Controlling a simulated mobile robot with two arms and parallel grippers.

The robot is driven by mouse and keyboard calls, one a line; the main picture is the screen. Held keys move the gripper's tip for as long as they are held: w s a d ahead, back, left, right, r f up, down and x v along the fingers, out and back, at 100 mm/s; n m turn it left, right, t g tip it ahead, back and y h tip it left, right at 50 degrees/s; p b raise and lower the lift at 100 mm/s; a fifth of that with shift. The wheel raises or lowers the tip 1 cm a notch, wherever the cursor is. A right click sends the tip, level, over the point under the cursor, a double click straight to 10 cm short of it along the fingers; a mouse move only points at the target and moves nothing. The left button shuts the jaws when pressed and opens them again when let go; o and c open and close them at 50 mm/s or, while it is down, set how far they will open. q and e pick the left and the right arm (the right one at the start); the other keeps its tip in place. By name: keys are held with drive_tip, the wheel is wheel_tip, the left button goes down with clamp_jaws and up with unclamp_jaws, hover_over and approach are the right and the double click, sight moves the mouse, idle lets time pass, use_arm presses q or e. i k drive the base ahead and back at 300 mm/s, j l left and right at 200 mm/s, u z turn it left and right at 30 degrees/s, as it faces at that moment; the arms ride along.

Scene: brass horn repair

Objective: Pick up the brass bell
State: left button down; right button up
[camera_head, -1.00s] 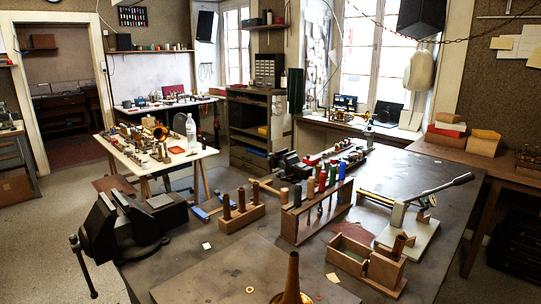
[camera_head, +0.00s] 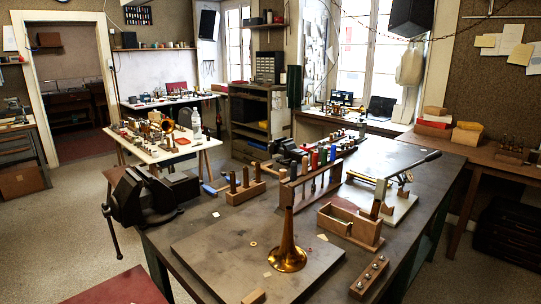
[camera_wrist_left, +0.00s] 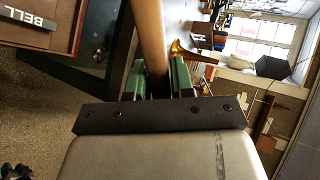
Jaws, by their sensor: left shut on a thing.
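The brass bell (camera_head: 287,252) stands on its wide flare, narrow end up, on a flat board on the dark workbench in the head view. It also shows in the left wrist view (camera_wrist_left: 181,48), beyond my left gripper and apart from it. My left gripper (camera_wrist_left: 158,80), with green fingers, is shut on a smooth brown rod-like thing (camera_wrist_left: 152,40), which runs away from the camera. Its far end is cut off by the picture edge. Neither gripper shows in the head view.
A wooden rack (camera_head: 314,178) of coloured-handled tools stands behind the bell. A black vise (camera_head: 150,197) is at the bench's left edge. An open wooden box (camera_head: 350,226) and a small block with metal pieces (camera_head: 369,278) are at right. A tray labelled BELL (camera_wrist_left: 45,30) shows in the wrist view.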

sight(286, 258)
drive_tip(key=k+u, duration=0.2)
drive_tip(key=u, duration=0.2)
drive_tip(key=k+u, duration=0.2)
drive_tip(key=u, duration=0.25)
drive_tip(key=k+j+u, duration=0.15)
drive_tip(key=u, duration=0.25)
drive_tip(key=i+l, duration=0.15)
drive_tip(key=l, duration=0.45)
drive_tip(key=i+l+u, duration=0.1)
drive_tip(key=l, duration=0.5)
drive_tip(key=i+l, duration=0.15)
drive_tip(key=l, duration=0.4)
drive_tip(key=i+l, duration=0.1)
drive_tip(key=l, duration=0.5)
drive_tip(key=i+l+u, duration=0.1)
drive_tip(key=l, duration=0.5)
drive_tip(key=i+l, duration=0.15)
drive_tip(key=l, duration=0.45)
drive_tip(key=u, duration=0.05)
